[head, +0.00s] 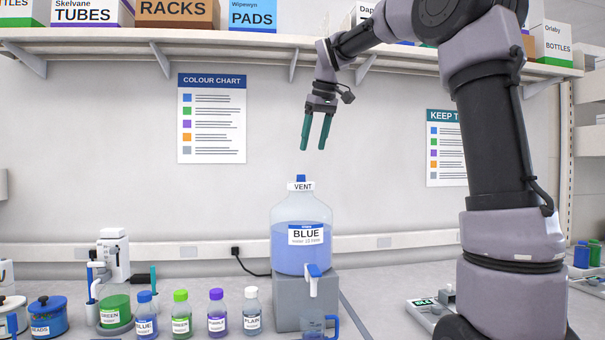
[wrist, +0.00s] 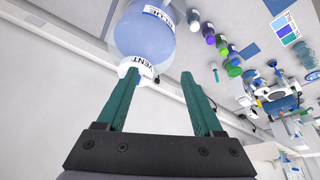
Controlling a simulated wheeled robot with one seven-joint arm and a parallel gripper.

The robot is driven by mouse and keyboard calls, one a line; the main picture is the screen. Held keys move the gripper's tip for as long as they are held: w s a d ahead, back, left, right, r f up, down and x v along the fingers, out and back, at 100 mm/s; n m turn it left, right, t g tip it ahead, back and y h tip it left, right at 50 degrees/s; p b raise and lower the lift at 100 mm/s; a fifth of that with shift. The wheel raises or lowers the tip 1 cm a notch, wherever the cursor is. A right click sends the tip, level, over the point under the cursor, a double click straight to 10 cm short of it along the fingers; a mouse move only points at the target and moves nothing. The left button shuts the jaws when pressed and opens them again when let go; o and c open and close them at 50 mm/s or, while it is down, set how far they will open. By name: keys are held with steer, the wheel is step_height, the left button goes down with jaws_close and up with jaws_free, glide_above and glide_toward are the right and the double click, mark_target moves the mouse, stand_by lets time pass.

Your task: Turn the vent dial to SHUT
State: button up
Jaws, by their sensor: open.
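The vent dial (head: 301,178) is a small blue knob on top of a white cap marked VENT (head: 302,187). The cap closes a large clear carboy (head: 283,236) of blue liquid labelled BLUE, which stands upright on a grey block (head: 288,301). My gripper (head: 314,149) is open and empty, pointing down above the dial and slightly right of it, not touching it. In the wrist view the VENT cap (wrist: 143,65) shows beside the tip of the left finger. No SHUT mark or dial setting is readable.
Several small bottles (head: 181,314) stand to the left. A loaded shelf (head: 270,37) runs overhead behind my arm. The air around the carboy's top is clear.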

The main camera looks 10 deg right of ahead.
mark_target(301, 178)
steer(key=w+d+r+n+y, duration=0.1)
steer(key=w+d+n, duration=0.15)
steer(key=w, duration=0.95)
steer(key=shift+n+g+y, duration=0.25)
steer(key=shift+g+y, duration=0.05)
steer(key=shift+g, duration=0.1)
steer(key=x, duration=1)
steer(key=shift+a+f, duration=0.25)
steer(key=shift+f, duration=0.15)
jaws_close()
